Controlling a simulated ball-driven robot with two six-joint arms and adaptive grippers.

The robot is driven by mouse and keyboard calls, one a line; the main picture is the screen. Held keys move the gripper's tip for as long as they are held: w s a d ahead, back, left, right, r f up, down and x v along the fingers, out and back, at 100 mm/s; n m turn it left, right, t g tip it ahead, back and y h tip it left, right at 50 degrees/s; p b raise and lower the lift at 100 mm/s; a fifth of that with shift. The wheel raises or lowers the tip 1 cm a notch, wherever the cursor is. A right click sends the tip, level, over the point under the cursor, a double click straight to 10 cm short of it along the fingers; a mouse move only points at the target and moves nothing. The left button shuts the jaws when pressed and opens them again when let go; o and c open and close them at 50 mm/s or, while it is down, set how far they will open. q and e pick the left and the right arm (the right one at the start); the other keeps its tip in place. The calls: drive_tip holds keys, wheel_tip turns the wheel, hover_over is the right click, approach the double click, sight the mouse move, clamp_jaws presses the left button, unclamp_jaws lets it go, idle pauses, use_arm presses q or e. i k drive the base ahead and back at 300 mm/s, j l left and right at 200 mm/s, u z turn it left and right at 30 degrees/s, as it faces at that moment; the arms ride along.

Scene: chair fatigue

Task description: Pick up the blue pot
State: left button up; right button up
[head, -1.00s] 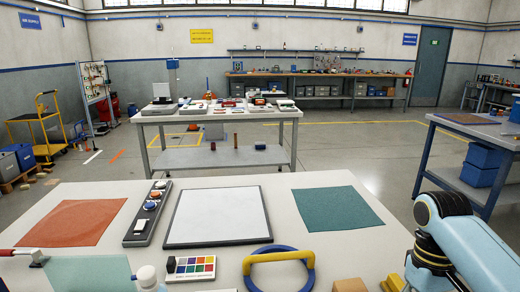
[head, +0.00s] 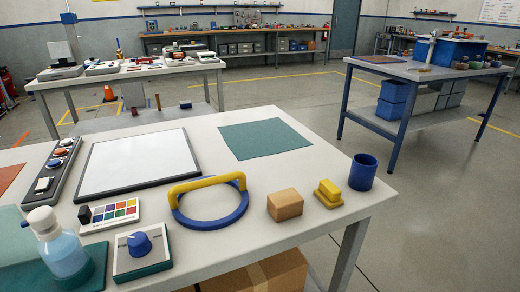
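The blue pot (head: 362,172) is a small dark-blue cylinder, open at the top. It stands upright near the right edge of the near white table (head: 330,200), to the right of a yellow stepped block (head: 328,193). Nothing touches it from above. Neither of my grippers shows in the head view now, so their state cannot be seen.
A cardboard-coloured block (head: 285,205) and a blue ring with a yellow handle (head: 207,199) lie left of the pot. A knob box (head: 141,251) and a bottle (head: 62,247) stand at the front left. A blue-framed table (head: 420,75) stands beyond a floor gap.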

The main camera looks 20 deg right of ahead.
sight(364, 167)
drive_tip(key=z, duration=1.25)
